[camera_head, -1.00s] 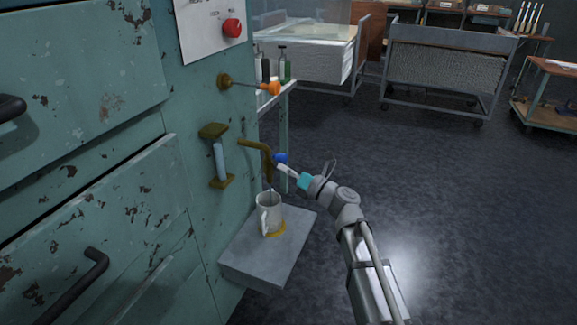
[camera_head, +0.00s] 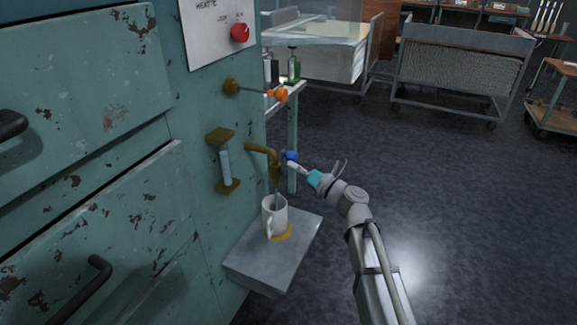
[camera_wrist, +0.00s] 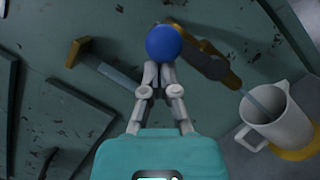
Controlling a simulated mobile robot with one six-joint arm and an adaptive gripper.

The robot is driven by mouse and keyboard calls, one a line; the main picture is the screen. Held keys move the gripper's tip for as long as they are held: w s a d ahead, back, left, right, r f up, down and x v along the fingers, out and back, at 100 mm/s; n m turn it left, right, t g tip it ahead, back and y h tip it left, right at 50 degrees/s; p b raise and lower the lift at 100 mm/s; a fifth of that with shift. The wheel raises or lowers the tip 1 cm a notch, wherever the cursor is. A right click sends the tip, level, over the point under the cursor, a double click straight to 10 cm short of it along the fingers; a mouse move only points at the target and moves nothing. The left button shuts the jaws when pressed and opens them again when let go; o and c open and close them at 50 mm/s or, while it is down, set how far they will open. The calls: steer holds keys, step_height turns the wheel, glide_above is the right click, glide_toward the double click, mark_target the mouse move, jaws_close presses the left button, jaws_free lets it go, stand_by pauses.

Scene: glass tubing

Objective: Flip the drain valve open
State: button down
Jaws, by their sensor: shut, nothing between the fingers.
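The drain valve is a brass spout (camera_head: 262,150) on the green cabinet front, with a blue ball (camera_head: 291,155) on its lever. In the wrist view the blue ball (camera_wrist: 163,43) sits right at my fingertips, and the brass spout (camera_wrist: 208,58) runs off to its right. My gripper (camera_head: 296,166) is shut with nothing between its fingers. In the wrist view my gripper (camera_wrist: 158,68) has its tips together against or just short of the ball; I cannot tell if they touch. A pale stream runs from the spout into a white mug (camera_head: 274,216).
The mug stands on a grey shelf (camera_head: 262,262) with a yellow-brown patch beside it. A sight glass (camera_head: 225,167) is left of the spout. An orange-knobbed lever (camera_head: 280,94) and a red knob (camera_head: 240,33) are above.

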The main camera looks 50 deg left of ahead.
steer(key=shift+a, duration=0.1)
stand_by(0.5)
steer(key=s+d+f+b, duration=0.1)
steer(key=d+f+b, duration=0.2)
steer(key=d, duration=0.8)
steer(key=shift+f, duration=0.25)
steer(key=shift+d, duration=0.1)
stand_by(0.6)
